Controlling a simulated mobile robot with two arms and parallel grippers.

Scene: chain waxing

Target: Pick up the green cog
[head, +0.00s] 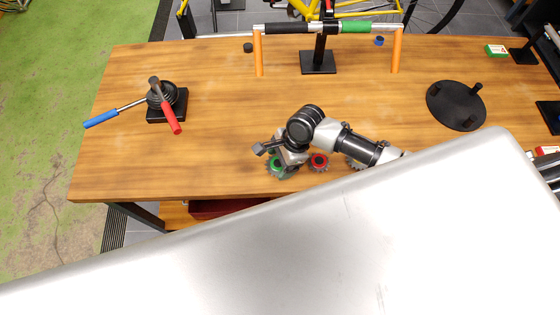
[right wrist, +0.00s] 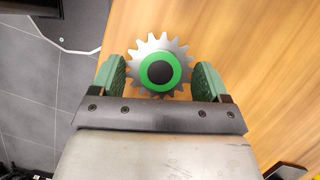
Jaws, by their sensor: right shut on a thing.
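The green cog (head: 275,163) is a grey toothed wheel with a green ring and a dark centre, near the front edge of the wooden table. It also shows in the right wrist view (right wrist: 160,71), between the two green finger pads. My right gripper (head: 283,164) is shut on it from above and partly hides it in the head view. The wrist view shows the gripper's fingers (right wrist: 160,80) on either side of the cog. I cannot tell whether the cog is clear of the tabletop. My left gripper is in neither view.
A red cog (head: 319,161) sits just right of the green one, with another grey cog (head: 354,163) beyond it. A stand with blue and red handles (head: 167,103), a black round plate (head: 455,105) and a bar stand (head: 319,62) are farther off. The table's left middle is clear.

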